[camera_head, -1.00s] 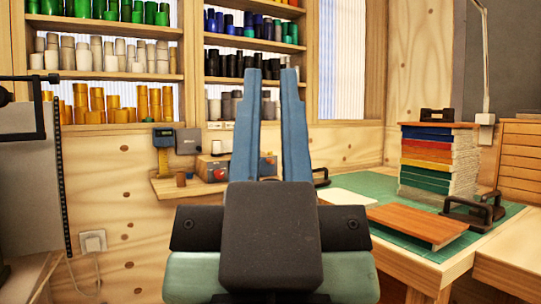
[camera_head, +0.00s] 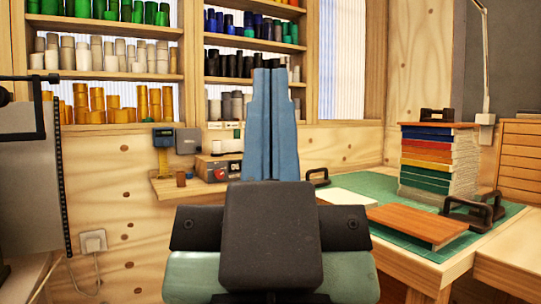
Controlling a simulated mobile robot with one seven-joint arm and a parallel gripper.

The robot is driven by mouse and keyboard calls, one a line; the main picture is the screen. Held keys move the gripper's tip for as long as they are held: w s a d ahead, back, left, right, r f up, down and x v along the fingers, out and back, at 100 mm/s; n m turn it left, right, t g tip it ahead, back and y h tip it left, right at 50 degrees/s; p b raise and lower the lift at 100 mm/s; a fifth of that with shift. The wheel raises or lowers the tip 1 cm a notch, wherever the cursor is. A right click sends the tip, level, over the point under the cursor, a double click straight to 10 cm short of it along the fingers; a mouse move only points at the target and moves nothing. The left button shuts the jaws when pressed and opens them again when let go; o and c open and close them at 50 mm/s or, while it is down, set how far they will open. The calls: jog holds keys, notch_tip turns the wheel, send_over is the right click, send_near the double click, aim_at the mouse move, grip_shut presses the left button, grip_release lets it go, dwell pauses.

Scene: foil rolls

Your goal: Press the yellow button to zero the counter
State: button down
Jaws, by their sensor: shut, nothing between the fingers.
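My gripper (camera_head: 272,75) points up and away in the middle of the view. Its two blue fingers are shut against each other with nothing between them. Behind and to the left of the fingers, a small wooden shelf (camera_head: 168,188) on the wall carries a grey box (camera_head: 218,168) with a red knob and a dark panel with pale marks. I cannot make out a yellow button. The fingers hide part of the area right of the grey box.
A grey wall box (camera_head: 188,141) is beside the blue device, and a small brown cylinder (camera_head: 181,179) sits on the shelf. At right, a green-topped table (camera_head: 345,181) holds a stack of coloured sheets (camera_head: 438,165), a wooden board (camera_head: 418,226) and black handled clamps (camera_head: 474,214).

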jog(key=shift+r, duration=0.1)
dwell(0.7)
notch_tip(320, 180, up, 26)
jog(key=p, duration=2.6)
jog(key=shift+r, duration=0.15)
jog(key=shift+w, duration=0.1)
